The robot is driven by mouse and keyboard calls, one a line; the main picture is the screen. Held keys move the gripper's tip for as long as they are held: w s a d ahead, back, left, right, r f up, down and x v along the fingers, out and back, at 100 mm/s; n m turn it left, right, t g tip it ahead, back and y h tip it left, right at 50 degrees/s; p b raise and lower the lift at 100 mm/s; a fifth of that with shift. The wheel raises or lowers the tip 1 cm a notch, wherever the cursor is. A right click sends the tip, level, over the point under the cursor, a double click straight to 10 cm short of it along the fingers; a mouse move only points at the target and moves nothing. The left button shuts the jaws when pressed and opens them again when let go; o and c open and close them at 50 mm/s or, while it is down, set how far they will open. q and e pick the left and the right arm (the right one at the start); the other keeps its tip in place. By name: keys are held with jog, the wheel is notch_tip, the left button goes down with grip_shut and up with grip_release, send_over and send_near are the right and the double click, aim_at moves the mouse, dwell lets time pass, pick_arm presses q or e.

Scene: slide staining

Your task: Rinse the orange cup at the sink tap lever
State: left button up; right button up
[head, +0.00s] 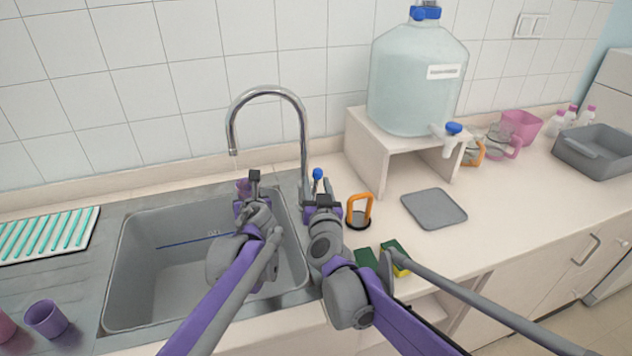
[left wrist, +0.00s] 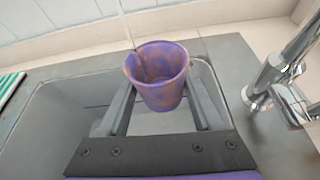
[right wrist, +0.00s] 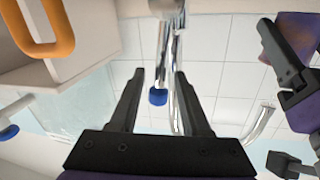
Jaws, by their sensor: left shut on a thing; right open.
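My left gripper (head: 252,180) is shut on a purple cup with orange-brown patches (left wrist: 160,72), held upright over the sink (head: 135,262). The cup also shows in the head view (head: 242,187), partly hidden by the gripper. A thin stream of water (left wrist: 124,22) falls into the cup in the left wrist view. The chrome tap (head: 268,91) arches above it. My right gripper (head: 322,198) is open at the tap lever with a blue tip (head: 317,174). In the right wrist view the blue tip (right wrist: 157,97) appears between the fingers; I cannot tell whether they touch it.
An orange-handled item (head: 370,213) and sponges (head: 393,257) lie right of the sink. A water jug (head: 415,85) stands on a white stand (head: 372,165). A grey mat (head: 433,208) lies on the counter. A purple cup (head: 46,318) and a ribbed rack (head: 45,236) are on the left.

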jog(key=s, duration=1)
jog(key=shift+s+d+r, duration=0.15)
jog(key=shift+s+d, duration=0.05)
jog(key=shift+d, duration=0.25)
jog(key=shift+c, duration=0.3)
